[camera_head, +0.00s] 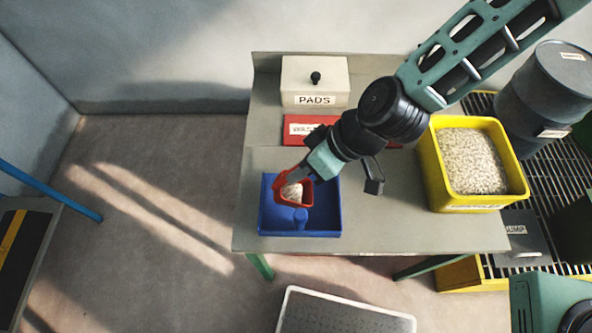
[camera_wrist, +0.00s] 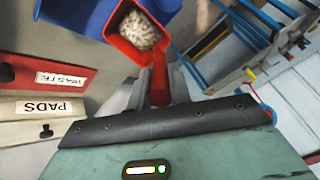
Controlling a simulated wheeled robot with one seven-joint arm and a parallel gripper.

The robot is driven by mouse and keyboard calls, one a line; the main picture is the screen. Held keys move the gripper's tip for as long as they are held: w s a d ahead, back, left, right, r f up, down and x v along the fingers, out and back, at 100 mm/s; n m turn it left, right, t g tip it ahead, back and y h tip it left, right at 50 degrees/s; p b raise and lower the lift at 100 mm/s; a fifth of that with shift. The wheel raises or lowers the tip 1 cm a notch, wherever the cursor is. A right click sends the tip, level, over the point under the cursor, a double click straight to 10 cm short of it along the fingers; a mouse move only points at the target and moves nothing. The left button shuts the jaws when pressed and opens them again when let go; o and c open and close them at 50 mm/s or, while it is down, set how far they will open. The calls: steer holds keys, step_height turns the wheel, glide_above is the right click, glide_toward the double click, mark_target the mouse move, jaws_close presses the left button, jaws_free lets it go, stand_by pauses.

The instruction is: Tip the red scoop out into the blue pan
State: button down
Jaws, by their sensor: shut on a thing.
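The red scoop (camera_head: 281,187) is held by my gripper (camera_head: 302,172), which is shut on its handle. Pale granules (camera_head: 293,191) lie inside the scoop. The scoop is over the blue pan (camera_head: 328,218) at the table's front left, and its height above the pan is hard to tell. In the wrist view the scoop (camera_wrist: 113,22) points away from my gripper (camera_wrist: 155,90), with granules (camera_wrist: 140,30) in its bowl. The blue pan (camera_wrist: 72,14) shows behind it. Part of the pan's floor is hidden by the scoop.
A yellow bin (camera_head: 438,165) of pale granules stands at the table's right. A box labelled PADS (camera_head: 300,82) and a red box labelled WASTE (camera_head: 292,139) stand at the back. A grey drum (camera_head: 545,95) stands beyond the bin. The front middle of the table (camera_head: 385,225) is clear.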

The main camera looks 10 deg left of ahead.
steer(key=w+d+f+g+y+b, duration=0.2)
steer(key=d+y+b, duration=0.6)
steer(key=b, duration=0.7)
steer(key=shift+f+y+b, duration=0.2)
steer(key=shift+y+b, duration=0.1)
steer(key=shift+y, duration=0.2)
stand_by(0.4)
steer(key=shift+d+r, duration=0.1)
